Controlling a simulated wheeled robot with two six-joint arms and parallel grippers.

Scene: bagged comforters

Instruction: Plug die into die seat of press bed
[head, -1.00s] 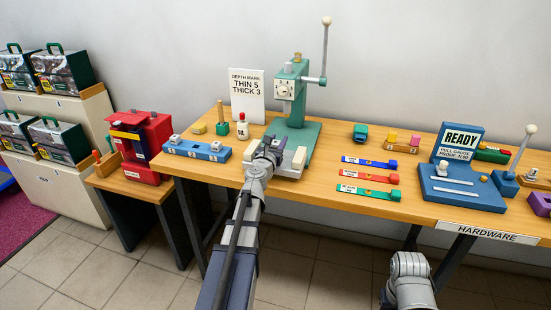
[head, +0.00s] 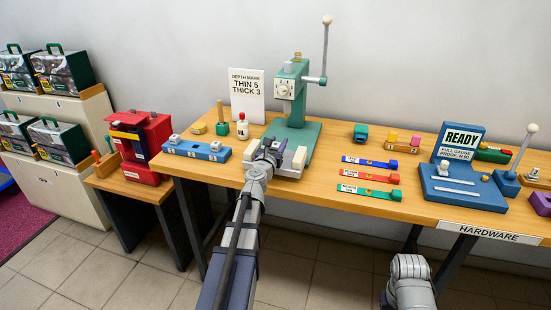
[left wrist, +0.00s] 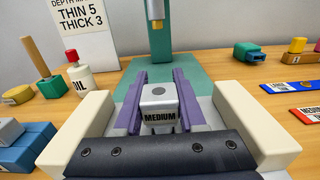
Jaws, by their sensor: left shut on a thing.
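My left gripper (head: 270,146) is over the front of the green press (head: 296,128). In the left wrist view its two purple fingers (left wrist: 159,100) are shut on a grey die (left wrist: 159,95) labelled MEDIUM, with a dark round mark on top. The die looks level, over the front of the press bed (left wrist: 205,116). The die seat is hidden under the die and gripper, so I cannot tell whether the die touches it. The brass-tipped ram (left wrist: 156,20) hangs behind and above the die. My right gripper is out of view.
Cream blocks (left wrist: 75,130) (left wrist: 252,125) flank the gripper closely. Left are a blue numbered rack (head: 197,150) and an oil bottle (head: 242,127). Right lie blue, red and green strips (head: 368,176) and a blue READY gauge (head: 462,185). A sign (head: 247,95) stands behind.

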